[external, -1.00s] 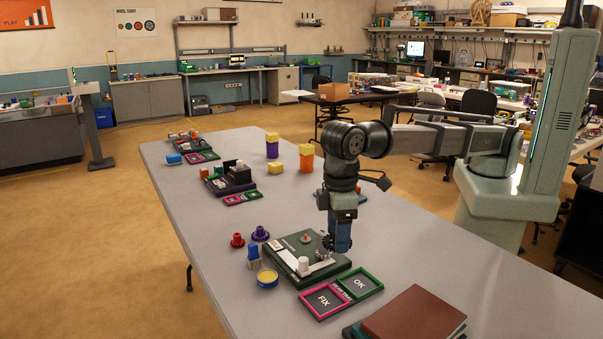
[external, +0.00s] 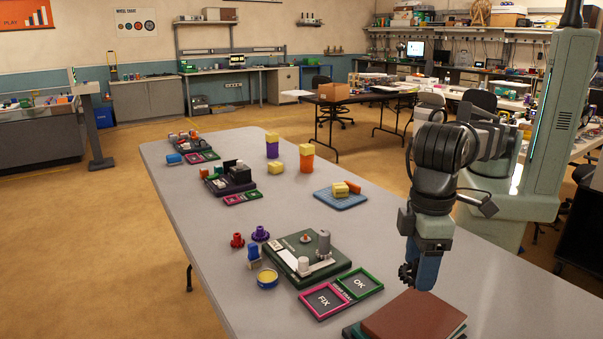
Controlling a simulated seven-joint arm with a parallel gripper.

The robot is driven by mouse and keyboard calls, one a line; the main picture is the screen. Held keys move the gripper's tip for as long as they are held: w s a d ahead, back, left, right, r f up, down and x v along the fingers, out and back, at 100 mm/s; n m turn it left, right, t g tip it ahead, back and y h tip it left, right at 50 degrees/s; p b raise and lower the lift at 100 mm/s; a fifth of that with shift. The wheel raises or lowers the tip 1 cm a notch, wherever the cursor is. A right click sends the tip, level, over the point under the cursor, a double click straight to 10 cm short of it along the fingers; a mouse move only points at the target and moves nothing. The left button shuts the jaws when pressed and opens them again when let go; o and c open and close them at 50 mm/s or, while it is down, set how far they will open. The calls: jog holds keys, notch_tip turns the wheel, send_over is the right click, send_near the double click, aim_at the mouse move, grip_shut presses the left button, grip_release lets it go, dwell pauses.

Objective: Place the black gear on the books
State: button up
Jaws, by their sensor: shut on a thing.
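The books (external: 418,318) lie stacked at the near right of the table, with a reddish-brown cover on top and a teal one beneath. The lower edge of the frame cuts them off. My gripper (external: 420,280) points down over the far side of the books. It is shut on the black gear (external: 406,274), whose toothed edge shows at the left of the fingers. The rest of the gear is hidden by the gripper. The gear seems to be above the books' cover, but I cannot tell how large the gap is.
A dark green board (external: 305,257) with pegs stands left of my gripper. FIX (external: 322,301) and OK (external: 358,283) trays lie beside it. Red (external: 237,240) and purple (external: 260,233) gears and a yellow-topped tin (external: 268,278) are farther left.

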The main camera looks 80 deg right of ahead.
aim_at(408, 319)
jog(key=shift+d+f+m, duration=0.1)
jog(key=shift+f+m, duration=0.45)
jog(key=shift+f, duration=2)
jog(key=shift+d+f+m, duration=0.1)
jog(key=shift+f+m, duration=0.45)
jog(key=shift+f, duration=1.95)
jog(key=shift+f, duration=0.15)
jog(key=o, duration=1)
notch_tip(408, 319, up, 12)
jog(key=shift+r, duration=0.2)
